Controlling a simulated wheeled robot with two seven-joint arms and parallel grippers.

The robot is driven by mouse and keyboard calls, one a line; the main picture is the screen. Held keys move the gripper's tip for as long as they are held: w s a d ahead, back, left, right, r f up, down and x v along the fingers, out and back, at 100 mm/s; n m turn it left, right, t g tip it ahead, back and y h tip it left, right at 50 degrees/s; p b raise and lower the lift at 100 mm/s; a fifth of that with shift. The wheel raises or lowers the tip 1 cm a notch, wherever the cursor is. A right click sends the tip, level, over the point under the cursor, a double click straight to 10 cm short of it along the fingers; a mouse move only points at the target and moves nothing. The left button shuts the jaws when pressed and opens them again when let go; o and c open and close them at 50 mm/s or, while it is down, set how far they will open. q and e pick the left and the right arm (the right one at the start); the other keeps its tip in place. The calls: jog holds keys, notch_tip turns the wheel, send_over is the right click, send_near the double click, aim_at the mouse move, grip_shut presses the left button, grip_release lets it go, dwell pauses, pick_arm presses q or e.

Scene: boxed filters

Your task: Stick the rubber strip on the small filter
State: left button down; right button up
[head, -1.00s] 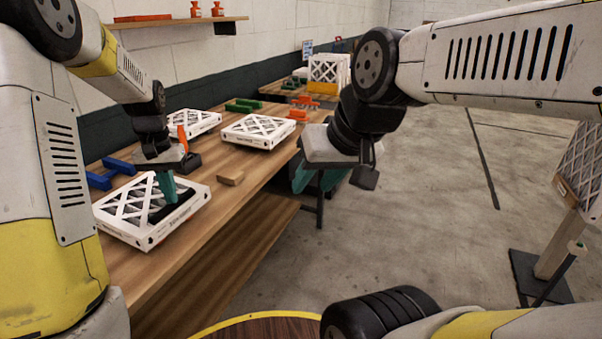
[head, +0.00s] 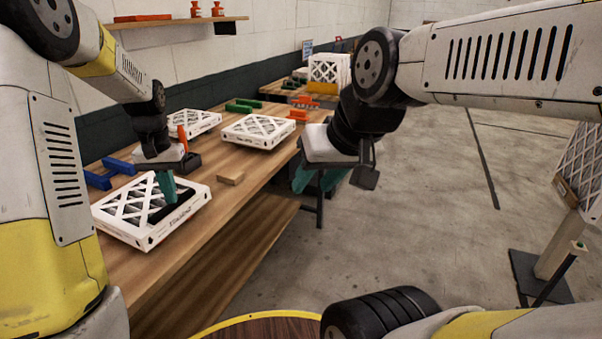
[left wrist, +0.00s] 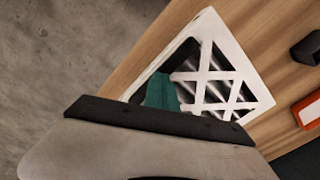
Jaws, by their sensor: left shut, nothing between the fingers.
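A white framed filter (head: 120,215) with a criss-cross lattice lies flat at the near left of the wooden bench. It also shows in the left wrist view (left wrist: 232,40). A black strip-like piece (head: 183,208) lies on its right part; the left wrist view shows a dark band (left wrist: 180,55) by the frame edge, partly hidden by my finger. My left gripper (head: 166,190) is shut and empty, pointing down at the filter beside the black piece. Whether it touches is unclear. My right gripper (head: 318,182) hangs off the bench's right edge, its teal fingers apart and empty.
Another filter (head: 257,131) and a further one (head: 195,122) lie farther back. A small wooden block (head: 231,178) sits near the bench edge. Blue (head: 110,172) and green (head: 243,105) pieces lie around. Open floor is to the right.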

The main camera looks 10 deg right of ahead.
pick_arm(q)
jog(key=shift+r, duration=3.5)
jog(key=s+d+r+t+h, duration=0.1)
jog(key=s+r+t, duration=0.2)
jog(key=s, duration=0.9)
jog(key=s+d+r+n+t+h, duration=0.1)
jog(key=s+r+t, duration=0.2)
jog(key=s, duration=0.9)
jog(key=shift+r, duration=0.5)
jog(key=shift+s+d, duration=0.1)
